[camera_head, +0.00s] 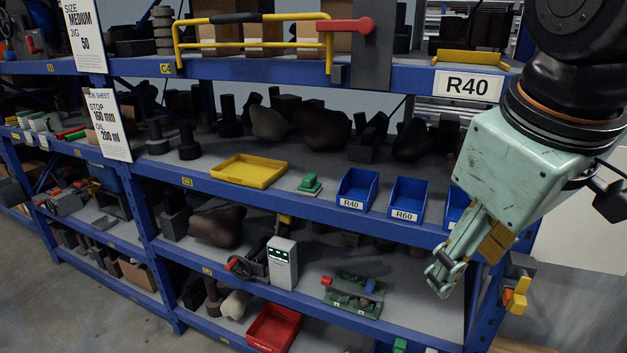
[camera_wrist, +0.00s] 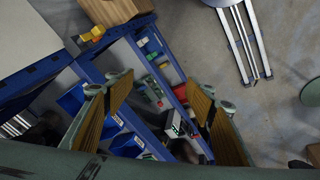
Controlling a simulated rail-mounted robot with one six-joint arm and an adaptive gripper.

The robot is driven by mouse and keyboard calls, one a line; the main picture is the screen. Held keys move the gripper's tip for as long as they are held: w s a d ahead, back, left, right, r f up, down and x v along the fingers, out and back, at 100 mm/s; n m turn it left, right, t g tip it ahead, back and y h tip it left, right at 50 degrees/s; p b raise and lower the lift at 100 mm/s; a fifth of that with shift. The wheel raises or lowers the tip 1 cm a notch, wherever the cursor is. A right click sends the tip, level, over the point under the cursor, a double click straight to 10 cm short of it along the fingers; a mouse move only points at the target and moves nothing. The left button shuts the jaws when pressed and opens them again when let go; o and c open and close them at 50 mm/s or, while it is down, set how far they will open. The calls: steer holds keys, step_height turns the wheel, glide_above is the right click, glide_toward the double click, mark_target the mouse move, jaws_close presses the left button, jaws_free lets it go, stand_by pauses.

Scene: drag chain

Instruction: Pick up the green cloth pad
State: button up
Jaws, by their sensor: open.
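A small green pad-like piece (camera_head: 310,184) lies on the middle shelf board in the head view, between a yellow tray and the blue bin R40. It looks stepped, with a smaller raised part on top. I cannot make it out surely in the wrist view. My gripper (camera_head: 441,274) hangs at the right, in front of the shelf's right end, lower than the pad and well to its right. In the wrist view my gripper (camera_wrist: 164,100) has its two fingers wide apart with nothing between them. It is open and empty.
The yellow tray (camera_head: 249,171) and blue bins R40 (camera_head: 357,191) and R60 (camera_head: 408,201) flank the pad. Dark lumpy parts (camera_head: 321,127) stand behind it. A green fixture (camera_head: 352,296), a grey box (camera_head: 282,263) and a red bin (camera_head: 273,329) sit below.

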mark_target(307, 178)
steer(key=w+a+r+n+p, duration=0.1)
steer(key=w+a+n+p, duration=0.45)
steer(key=w, duration=0.65)
steer(key=w+a+r+n+p, duration=0.1)
steer(key=w+a+n+p, duration=0.1)
steer(key=w+a+n, duration=0.75)
steer(key=w+a+f+n+p, duration=0.3)
steer(key=w+a+f+n, duration=0.2)
steer(key=w+a, duration=0.2)
steer(key=w+a+f+n+h+p, duration=0.1)
steer(key=w+a+f+n+p, duration=0.2)
steer(key=w+a+f+n, duration=0.2)
steer(key=w+a+n, duration=0.1)
steer(key=w+a, duration=0.1)
steer(key=w, duration=0.1)
steer(key=shift+w+a, duration=0.25)
steer(key=shift+w, duration=0.05)
steer(key=shift+w, duration=0.15)
steer(key=shift+w+d+p, duration=0.3)
steer(key=shift+w+d, duration=0.4)
steer(key=shift+w, duration=0.95)
steer(key=shift+w+d+p, duration=0.3)
steer(key=shift+w+d, duration=0.35)
steer(key=shift+w, duration=1)
steer(key=shift+w+d+p, duration=0.3)
steer(key=shift+w+d, duration=0.4)
steer(key=shift+w, duration=0.95)
steer(key=shift+w+d, duration=0.1)
